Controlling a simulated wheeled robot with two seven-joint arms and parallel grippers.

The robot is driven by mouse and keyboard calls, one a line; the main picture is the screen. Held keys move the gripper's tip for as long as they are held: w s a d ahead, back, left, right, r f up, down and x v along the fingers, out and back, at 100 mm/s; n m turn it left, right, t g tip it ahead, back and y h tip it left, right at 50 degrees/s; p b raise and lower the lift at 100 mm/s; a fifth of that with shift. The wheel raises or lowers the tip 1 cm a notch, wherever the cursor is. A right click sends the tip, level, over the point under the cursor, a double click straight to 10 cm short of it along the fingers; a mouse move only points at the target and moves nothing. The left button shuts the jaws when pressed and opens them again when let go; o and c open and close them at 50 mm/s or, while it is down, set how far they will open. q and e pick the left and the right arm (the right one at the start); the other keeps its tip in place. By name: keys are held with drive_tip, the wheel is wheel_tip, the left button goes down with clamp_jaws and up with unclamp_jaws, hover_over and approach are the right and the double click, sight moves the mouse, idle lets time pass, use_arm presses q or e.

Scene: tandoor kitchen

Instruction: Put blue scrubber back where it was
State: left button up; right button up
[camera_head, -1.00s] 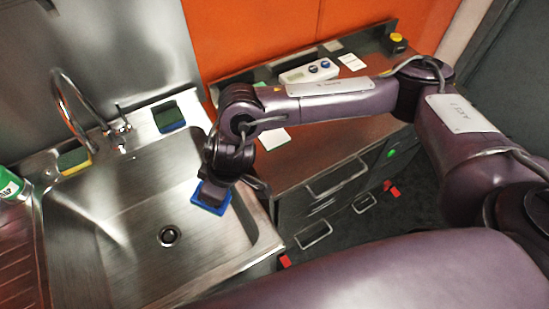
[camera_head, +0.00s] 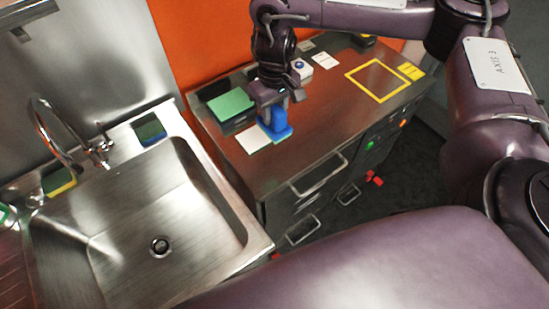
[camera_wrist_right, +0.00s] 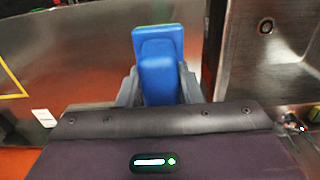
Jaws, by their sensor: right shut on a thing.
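The blue scrubber (camera_head: 274,127) is in my right gripper (camera_head: 269,104), over the brown counter beside the sink. My right gripper is shut on it, and the fingers point down. In the right wrist view, the blue scrubber (camera_wrist_right: 158,68) stands between the two grey fingers, with a thin green edge at its far end. I cannot tell whether its lower end touches the counter. It is right beside a white card (camera_head: 251,141) lying there. My left gripper is not in view.
A green-topped block (camera_head: 231,104) stands left of the gripper. A yellow square outline (camera_head: 378,80) marks bare counter on the right. The steel sink (camera_head: 190,200) is empty. Another dark blue-green scrubber (camera_head: 150,132) and a yellow-green sponge (camera_head: 59,183) are on its back ledge.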

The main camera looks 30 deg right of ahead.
sight(275, 128)
wheel_tip(275, 128, down, 18)
drive_tip(key=b, duration=0.5)
drive_tip(key=shift+f, duration=0.2)
drive_tip(key=shift+s+r, duration=0.1)
drive_tip(key=o, duration=0.5)
drive_tip(key=shift+c, duration=0.2)
drive_tip(key=o, duration=0.4)
wheel_tip(275, 128, up, 11)
drive_tip(key=p, duration=0.3)
drive_tip(key=shift+r+p, duration=0.3)
drive_tip(key=shift+r, duration=0.15)
